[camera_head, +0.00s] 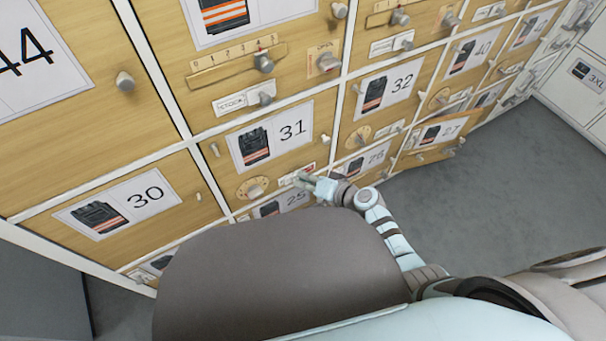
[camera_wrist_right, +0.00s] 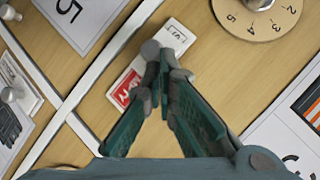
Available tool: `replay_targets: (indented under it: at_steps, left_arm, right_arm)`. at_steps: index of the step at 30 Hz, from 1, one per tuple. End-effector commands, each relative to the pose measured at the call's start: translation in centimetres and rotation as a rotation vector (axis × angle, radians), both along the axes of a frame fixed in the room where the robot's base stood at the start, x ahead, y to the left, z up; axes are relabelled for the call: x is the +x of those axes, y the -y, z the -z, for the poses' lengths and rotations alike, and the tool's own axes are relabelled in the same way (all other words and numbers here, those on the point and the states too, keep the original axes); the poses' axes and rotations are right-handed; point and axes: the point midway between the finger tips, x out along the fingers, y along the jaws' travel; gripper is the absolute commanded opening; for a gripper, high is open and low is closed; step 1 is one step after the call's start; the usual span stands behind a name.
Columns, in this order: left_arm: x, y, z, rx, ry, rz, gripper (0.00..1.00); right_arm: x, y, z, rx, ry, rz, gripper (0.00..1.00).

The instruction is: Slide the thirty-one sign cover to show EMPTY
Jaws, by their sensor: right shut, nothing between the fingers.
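The compartment 31 door (camera_head: 222,143) is pale wood with a picture label (camera_head: 268,136). Its sign (camera_head: 284,182) is a small strip low on the door, right of a round dial (camera_head: 254,188). In the right wrist view the sign shows a white part (camera_wrist_right: 179,36) and a red part (camera_wrist_right: 123,92); its lettering is partly hidden and unclear. A grey round knob (camera_wrist_right: 150,48) sits between those parts. My right gripper (camera_head: 304,178) is at the sign. In the wrist view its fingertips (camera_wrist_right: 164,66) are together, beside the knob, perhaps touching it. My left gripper is out of view.
The numbered dial also shows in the wrist view (camera_wrist_right: 258,14), close to the sign. Door 27 (camera_head: 428,154) stands slightly open at the right. Other doors have protruding knobs, such as door 30's (camera_head: 199,197). Grey floor (camera_head: 500,180) is clear at the right.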

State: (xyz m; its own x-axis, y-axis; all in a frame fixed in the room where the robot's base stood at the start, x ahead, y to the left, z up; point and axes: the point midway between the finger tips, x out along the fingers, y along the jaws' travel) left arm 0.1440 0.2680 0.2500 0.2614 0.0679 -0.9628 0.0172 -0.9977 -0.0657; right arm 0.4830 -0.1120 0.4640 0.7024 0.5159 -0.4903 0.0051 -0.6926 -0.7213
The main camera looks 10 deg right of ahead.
Motion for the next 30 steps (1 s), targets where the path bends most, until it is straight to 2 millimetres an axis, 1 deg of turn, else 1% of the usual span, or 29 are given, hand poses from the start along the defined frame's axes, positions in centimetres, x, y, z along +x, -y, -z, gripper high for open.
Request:
replay_targets:
  at_steps: [8, 12, 17, 24, 27, 30]
  left_arm:
    - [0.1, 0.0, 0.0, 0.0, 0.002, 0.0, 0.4]
    - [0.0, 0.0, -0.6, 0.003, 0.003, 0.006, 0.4]
    - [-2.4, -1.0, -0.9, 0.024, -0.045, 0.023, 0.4]
    - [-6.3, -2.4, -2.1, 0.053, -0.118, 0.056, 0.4]
    - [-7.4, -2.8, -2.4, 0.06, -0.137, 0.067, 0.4]
    - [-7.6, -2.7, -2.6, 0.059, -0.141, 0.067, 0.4]
  right_arm:
    - [0.1, 0.0, 0.0, 0.0, 0.001, -0.001, 0.0]
    - [0.1, 0.6, -0.9, -0.001, 0.002, -0.004, 0.0]
    - [0.2, 2.6, -3.2, -0.004, 0.001, -0.01, 0.0]
    - [-4.0, 5.6, -6.0, -0.004, -0.001, -0.012, 0.0]
    - [-5.3, 6.6, -6.9, -0.002, -0.001, -0.012, 0.0]
    - [-6.2, 7.3, -7.4, -0.001, 0.0, -0.011, 0.0]
